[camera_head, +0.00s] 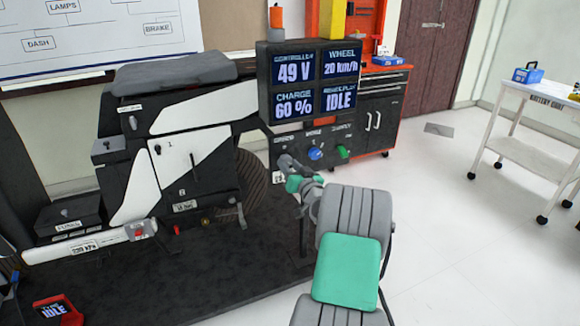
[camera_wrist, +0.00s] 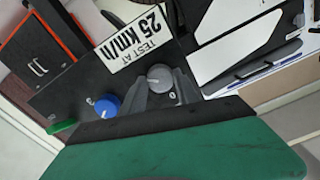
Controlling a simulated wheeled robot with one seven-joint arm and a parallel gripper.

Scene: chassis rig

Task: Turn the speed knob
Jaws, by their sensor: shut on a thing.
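The speed knob (camera_wrist: 160,76) is the grey round knob on the dark panel in the wrist view, with a "0" mark beside it. My gripper (camera_wrist: 162,88) has its two grey fingers on either side of this knob and is shut on it. The display (camera_head: 315,82) above reads 49 V, wheel 20 km/h, charge 60 % and IDLE. A placard (camera_wrist: 138,40) reads "TEST AT 25 km/h", upside down in the wrist view.
A blue knob (camera_head: 315,153) and a green knob (camera_head: 341,151) sit to the right on the same panel. The black and white scooter rig (camera_head: 185,160) stands to the left. A white cart (camera_head: 530,150) stands at the right, with clear floor between.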

